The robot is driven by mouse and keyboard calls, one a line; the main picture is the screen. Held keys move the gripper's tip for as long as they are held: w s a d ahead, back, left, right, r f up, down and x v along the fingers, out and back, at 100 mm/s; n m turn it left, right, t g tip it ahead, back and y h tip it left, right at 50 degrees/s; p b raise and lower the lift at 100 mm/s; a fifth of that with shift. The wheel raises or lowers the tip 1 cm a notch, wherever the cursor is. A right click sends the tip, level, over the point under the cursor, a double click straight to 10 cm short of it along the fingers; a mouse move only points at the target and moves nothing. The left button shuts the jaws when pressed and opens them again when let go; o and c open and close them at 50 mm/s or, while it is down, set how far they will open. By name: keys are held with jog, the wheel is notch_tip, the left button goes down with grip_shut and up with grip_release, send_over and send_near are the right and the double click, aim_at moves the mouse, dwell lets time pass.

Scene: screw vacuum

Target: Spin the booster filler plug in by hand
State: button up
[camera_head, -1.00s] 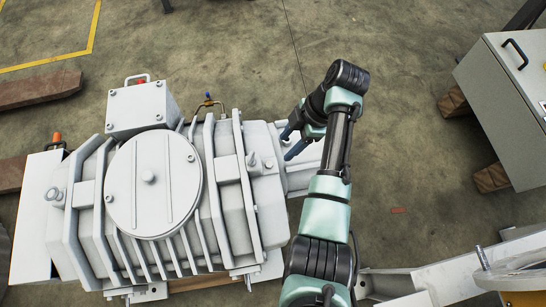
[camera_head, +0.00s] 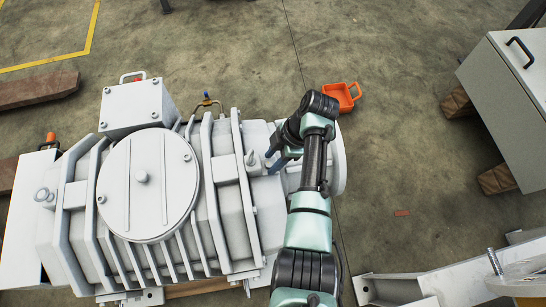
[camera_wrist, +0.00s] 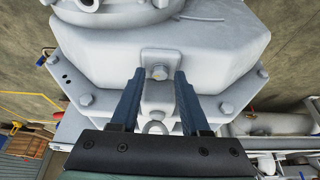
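The booster (camera_head: 215,180) is a large pale grey ribbed machine with a round lid on top. In the head view my gripper (camera_head: 272,162) is over the booster's right end, where the arm partly hides the plug. I cannot tell whether the plug is fully seated.
An orange tray (camera_head: 342,96) lies on the floor beyond the booster. A grey cabinet (camera_head: 510,100) stands at the right. Open floor lies between the cabinet and my arm.

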grip_shut()
jog(key=shift+r, duration=0.1)
jog(key=shift+s+r+m+t+p, duration=0.15)
jog(key=shift+m+t+p, duration=0.15)
jog(key=shift+m+p, duration=0.65)
jog(key=shift+f+m+t+p, duration=0.25)
jog(key=shift+m+t+p, duration=0.05)
jog(key=shift+m+p, duration=0.15)
jog(key=shift+o, duration=1.3)
grip_release()
